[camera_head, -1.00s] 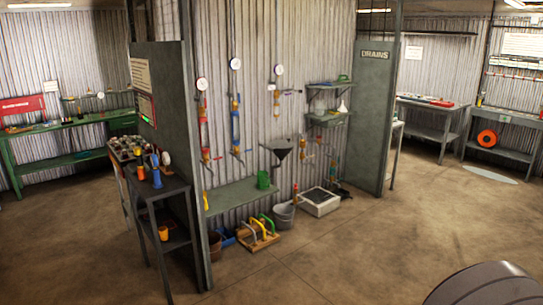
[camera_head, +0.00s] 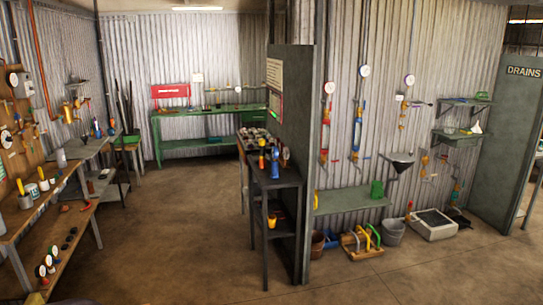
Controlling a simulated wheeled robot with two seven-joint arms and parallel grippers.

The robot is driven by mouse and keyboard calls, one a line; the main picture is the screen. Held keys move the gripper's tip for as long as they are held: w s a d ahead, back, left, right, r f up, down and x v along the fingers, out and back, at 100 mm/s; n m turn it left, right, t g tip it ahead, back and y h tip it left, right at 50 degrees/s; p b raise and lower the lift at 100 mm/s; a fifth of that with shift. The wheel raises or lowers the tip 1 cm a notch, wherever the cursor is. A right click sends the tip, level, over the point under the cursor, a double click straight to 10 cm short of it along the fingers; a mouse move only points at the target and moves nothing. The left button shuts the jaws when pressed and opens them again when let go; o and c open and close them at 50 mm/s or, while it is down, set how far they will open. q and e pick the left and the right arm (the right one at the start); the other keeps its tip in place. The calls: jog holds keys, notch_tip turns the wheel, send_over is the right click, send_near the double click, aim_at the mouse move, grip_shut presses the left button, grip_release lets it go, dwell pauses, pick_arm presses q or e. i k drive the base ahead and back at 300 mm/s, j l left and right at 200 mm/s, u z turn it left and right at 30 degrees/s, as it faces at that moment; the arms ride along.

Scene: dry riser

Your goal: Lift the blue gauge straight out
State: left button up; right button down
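No gauge can be singled out for certain as the blue gauge. A blue upright object (camera_head: 275,164) stands on the dark table (camera_head: 277,182) by the partition, beside an orange one (camera_head: 262,157); it is too small to tell whether it is a gauge. A white dial (camera_head: 365,71) sits atop the blue-bodied pipe (camera_head: 361,115) on the corrugated wall. Several small dial gauges (camera_head: 49,260) stand on the low shelf at the lower left; their colours are hard to make out. Neither of my grippers is in view.
A wooden bench (camera_head: 45,205) runs along the left. A grey partition (camera_head: 295,130) stands mid-view beside the dark table. A green bench (camera_head: 208,143) is at the back. The middle floor is clear.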

aim_at(275, 154)
jog(key=i+u, duration=0.15)
jog(key=i, duration=0.65)
jog(key=i+u, duration=0.15)
jog(key=i, duration=0.5)
jog(key=i+l, duration=0.1)
jog(key=i, duration=0.55)
jog(key=i+l+u, duration=0.1)
jog(key=i, duration=0.55)
jog(key=i+l, duration=0.15)
jog(key=i, duration=0.5)
jog(key=i+l+u, duration=0.15)
jog(key=i, duration=0.5)
